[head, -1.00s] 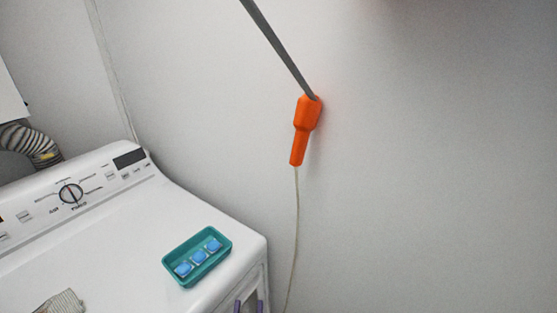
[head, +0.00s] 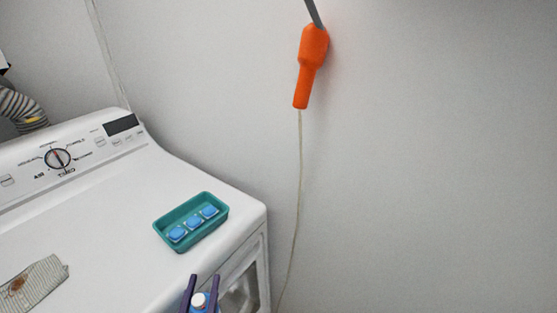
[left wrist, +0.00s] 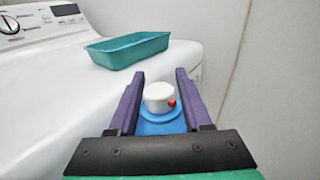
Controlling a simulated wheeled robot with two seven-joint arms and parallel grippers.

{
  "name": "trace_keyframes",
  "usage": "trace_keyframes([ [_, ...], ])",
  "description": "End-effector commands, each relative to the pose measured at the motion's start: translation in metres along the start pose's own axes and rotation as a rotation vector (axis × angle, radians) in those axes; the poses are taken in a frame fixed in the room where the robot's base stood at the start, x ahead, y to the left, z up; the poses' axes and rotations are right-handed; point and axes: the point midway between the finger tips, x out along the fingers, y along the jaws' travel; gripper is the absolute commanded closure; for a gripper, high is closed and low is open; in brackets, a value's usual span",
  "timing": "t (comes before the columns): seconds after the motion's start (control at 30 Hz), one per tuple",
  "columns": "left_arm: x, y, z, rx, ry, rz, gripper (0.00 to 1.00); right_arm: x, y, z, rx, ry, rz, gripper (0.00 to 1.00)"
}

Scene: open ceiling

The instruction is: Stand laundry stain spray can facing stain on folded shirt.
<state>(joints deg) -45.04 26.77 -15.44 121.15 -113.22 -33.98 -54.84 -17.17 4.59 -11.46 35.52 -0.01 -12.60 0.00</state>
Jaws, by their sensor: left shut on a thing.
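The folded shirt (head: 34,285) is striped, grey and white, and lies on the washer top at the lower left of the head view. It has a brown stain (head: 17,283). My left gripper (head: 203,290) is at the bottom of the head view, in front of the washer's edge. It is shut on the spray can (head: 199,301), which is blue with a white cap. In the left wrist view the can's white cap (left wrist: 158,97) stands between the purple fingers, with a small red spot on its right side. The can's lower body is hidden. My right gripper is not in view.
A teal tray (head: 158,230) with several blue blocks sits near the washer's right edge. It also shows in the left wrist view (left wrist: 112,58). The white washer top (head: 115,205) is clear between tray and shirt. An orange handle (head: 312,65) with a cord hangs at the wall.

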Motion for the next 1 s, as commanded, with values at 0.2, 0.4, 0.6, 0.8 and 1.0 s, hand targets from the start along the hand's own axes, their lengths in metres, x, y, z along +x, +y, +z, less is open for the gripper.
trace_keyframes([
  [0.2, 0.0, 0.011, 0.022, -0.006, -0.007, -0.023, 1.0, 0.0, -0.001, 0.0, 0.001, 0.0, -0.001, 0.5],
  [0.4, 0.0, 0.01, 0.022, -0.003, -0.008, -0.026, 1.0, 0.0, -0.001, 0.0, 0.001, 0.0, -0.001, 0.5],
  [0.6, 0.0, 0.01, 0.022, -0.004, -0.007, -0.023, 1.0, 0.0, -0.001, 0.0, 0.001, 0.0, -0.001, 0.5],
  [0.8, 0.0, 0.01, 0.021, -0.004, -0.007, -0.022, 1.0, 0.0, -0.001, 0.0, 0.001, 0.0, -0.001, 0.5],
  [1.0, 0.0, 0.01, 0.022, -0.005, -0.006, -0.021, 1.0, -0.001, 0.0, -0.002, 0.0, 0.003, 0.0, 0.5],
])
